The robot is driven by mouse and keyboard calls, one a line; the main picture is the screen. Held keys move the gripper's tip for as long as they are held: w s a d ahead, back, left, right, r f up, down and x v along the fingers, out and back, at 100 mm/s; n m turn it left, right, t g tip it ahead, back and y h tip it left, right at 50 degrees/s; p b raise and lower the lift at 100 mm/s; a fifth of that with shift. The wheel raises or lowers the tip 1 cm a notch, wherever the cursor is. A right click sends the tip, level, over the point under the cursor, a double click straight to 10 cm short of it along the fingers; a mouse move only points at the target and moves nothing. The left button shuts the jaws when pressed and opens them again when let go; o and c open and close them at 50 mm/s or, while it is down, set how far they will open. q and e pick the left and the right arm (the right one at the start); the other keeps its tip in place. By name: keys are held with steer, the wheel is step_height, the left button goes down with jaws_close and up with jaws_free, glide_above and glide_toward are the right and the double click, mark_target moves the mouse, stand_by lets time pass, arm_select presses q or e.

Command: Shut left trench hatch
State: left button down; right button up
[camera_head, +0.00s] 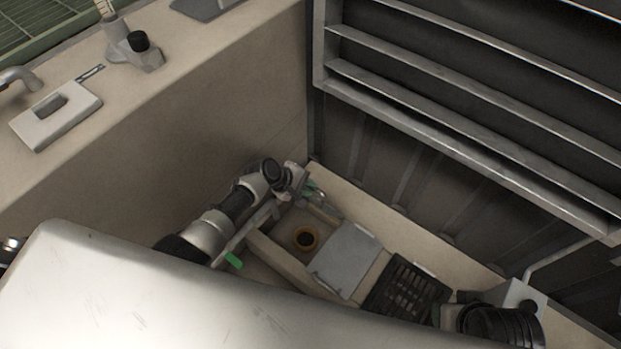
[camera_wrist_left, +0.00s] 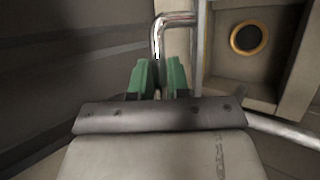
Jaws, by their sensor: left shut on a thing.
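My left gripper (camera_head: 313,190) reaches down at the far corner of the floor trench. In the left wrist view, its green fingers (camera_wrist_left: 160,78) are shut on a bent, shiny metal handle (camera_wrist_left: 172,20). The handle sits beside a thin metal plate edge (camera_wrist_left: 198,50), which looks like the left trench hatch seen edge-on and raised. The left trench opening (camera_head: 283,235) is uncovered, and a brass-ringed hole (camera_head: 305,239) shows inside; the ring also shows in the left wrist view (camera_wrist_left: 246,38). My arm hides part of the hatch. I do not see my right gripper.
A flat grey cover (camera_head: 345,260) lies right of the opening, followed by a black grate (camera_head: 405,290). A beige wall (camera_head: 230,130) stands on the left and a dark ribbed panel (camera_head: 400,160) behind. A small green piece (camera_head: 233,260) shows near my left arm.

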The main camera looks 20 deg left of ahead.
arm_select(q)
steer(key=shift+s+a+f+p, duration=0.2)
steer(key=shift+s+f, duration=0.1)
steer(key=shift+s, duration=0.3)
steer(key=shift+s+a+f+p, duration=0.1)
steer(key=shift+s+a+f, duration=0.15)
steer(key=shift+s, duration=0.35)
arm_select(e)
steer(key=shift+r, duration=0.4)
arm_select(q)
steer(key=c, duration=1.1)
jaws_free()
steer(key=p+v, duration=0.4)
steer(key=v, duration=0.6)
steer(key=shift+a+r+p, duration=0.2)
steer(key=shift+r+p, duration=0.05)
steer(key=shift+p, duration=0.1)
arm_select(e)
step_height(320, 180, down, 14)
steer(key=w+g, duration=0.1)
steer(key=shift+w+a, duration=0.15)
steer(key=shift+a, duration=0.05)
